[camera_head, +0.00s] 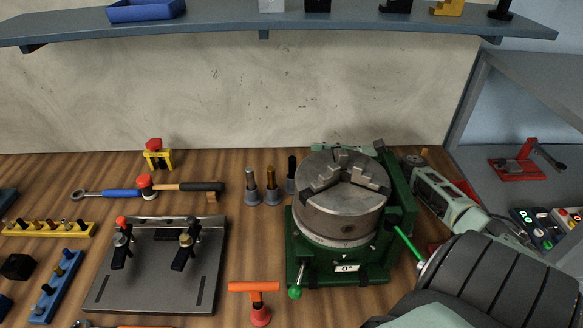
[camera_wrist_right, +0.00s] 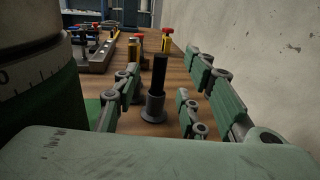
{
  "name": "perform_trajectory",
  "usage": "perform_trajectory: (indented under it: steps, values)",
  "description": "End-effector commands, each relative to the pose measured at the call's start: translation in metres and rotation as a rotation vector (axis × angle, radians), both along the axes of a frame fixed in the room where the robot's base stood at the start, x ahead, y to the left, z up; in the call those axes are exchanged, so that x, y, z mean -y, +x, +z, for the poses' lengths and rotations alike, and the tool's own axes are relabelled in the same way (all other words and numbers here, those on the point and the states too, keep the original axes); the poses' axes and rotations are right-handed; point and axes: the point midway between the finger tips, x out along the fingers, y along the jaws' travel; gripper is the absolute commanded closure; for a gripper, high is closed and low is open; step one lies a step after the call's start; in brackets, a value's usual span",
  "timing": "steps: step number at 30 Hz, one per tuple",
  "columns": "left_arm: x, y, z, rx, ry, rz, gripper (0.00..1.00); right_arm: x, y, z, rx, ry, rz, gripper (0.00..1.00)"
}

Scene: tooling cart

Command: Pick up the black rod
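The black rod (camera_head: 291,165) stands upright in a grey flared holder, just left of the round chuck (camera_head: 341,205), which partly hides the holder. In the right wrist view the black rod (camera_wrist_right: 160,75) rises from its grey holder (camera_wrist_right: 154,107). My right gripper (camera_wrist_right: 160,88) is open, with one finger left of the rod and one right of it. The rod shows between the fingers, apart from both. In the head view the gripper is mostly hidden behind the chuck. My left gripper is not in view.
Two similar holders (camera_head: 271,188) with a brown and a grey rod stand left of the black rod. The chuck on its green base is a large obstacle. The wall is behind. A clamp plate (camera_head: 150,285), a hammer (camera_head: 180,187) and an orange T-handle (camera_head: 256,288) lie on the wooden top.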

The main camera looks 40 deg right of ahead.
Motion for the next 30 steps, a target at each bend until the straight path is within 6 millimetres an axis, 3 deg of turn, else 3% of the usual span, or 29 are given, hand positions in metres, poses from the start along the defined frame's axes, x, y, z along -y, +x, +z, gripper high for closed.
perform_trajectory:
  steps: [1, 3, 11, 21, 30]
  values:
    - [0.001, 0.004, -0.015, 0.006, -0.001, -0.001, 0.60, 0.000, 0.000, -0.015, -0.002, -0.001, 0.001, 0.61]
    - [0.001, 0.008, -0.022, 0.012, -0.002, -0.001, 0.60, 0.000, 0.000, -0.023, -0.001, 0.000, 0.000, 0.61]
    - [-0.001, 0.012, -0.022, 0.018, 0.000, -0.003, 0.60, -0.016, 0.019, -0.016, -0.001, -0.001, 0.000, 0.61]
    - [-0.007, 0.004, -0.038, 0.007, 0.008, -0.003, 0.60, -0.045, 0.052, -0.018, 0.000, 0.000, 0.001, 0.61]
    - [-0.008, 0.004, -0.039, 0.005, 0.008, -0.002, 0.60, -0.049, 0.057, -0.016, -0.001, 0.000, -0.001, 0.61]
